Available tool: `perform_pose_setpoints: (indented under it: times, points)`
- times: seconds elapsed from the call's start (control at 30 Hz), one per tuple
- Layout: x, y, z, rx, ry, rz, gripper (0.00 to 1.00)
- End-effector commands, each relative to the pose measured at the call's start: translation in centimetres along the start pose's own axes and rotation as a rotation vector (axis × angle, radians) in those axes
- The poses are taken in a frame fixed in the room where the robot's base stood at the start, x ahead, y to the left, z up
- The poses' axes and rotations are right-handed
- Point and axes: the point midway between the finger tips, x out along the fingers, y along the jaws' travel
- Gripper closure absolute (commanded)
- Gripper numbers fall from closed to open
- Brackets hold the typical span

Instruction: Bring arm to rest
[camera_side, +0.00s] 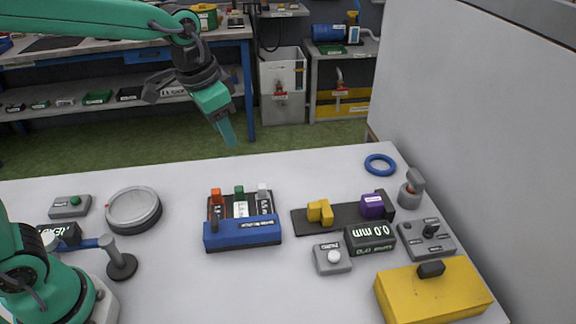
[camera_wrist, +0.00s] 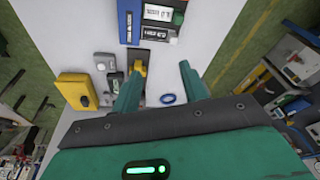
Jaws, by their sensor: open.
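My gripper (camera_side: 226,132) hangs in the air above the back edge of the white table (camera_side: 300,289), pointing down and slightly right. It touches nothing. In the wrist view the two green fingers stand apart with nothing between them; my gripper (camera_wrist: 160,84) is open and empty. The grey round turntable (camera_side: 133,211) sits on the table's left part. A blue-fronted block (camera_side: 242,233) with red, green and white levers stands in the middle, below and in front of my gripper.
On the right are a dark rail (camera_side: 340,220) with a yellow piece (camera_side: 320,211) and a purple block (camera_side: 372,206), a blue ring (camera_side: 380,164), a yellow box (camera_side: 432,292) and a grey joystick box (camera_side: 426,238). A grey wall panel (camera_side: 490,110) borders the right. The table's front middle is clear.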

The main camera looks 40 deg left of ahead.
Motion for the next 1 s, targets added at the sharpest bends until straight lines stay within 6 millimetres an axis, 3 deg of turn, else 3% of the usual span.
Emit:
perform_pose_setpoints:
  times: [0.4,0.7,1.0]
  points:
    - [-3.8,-1.6,8.1,-0.176,0.112,-0.046,0.56]
    - [-4.5,-1.9,13.7,-0.297,0.188,-0.078,0.56]
    - [-4.2,-1.7,16.9,-0.369,0.235,-0.097,0.56]
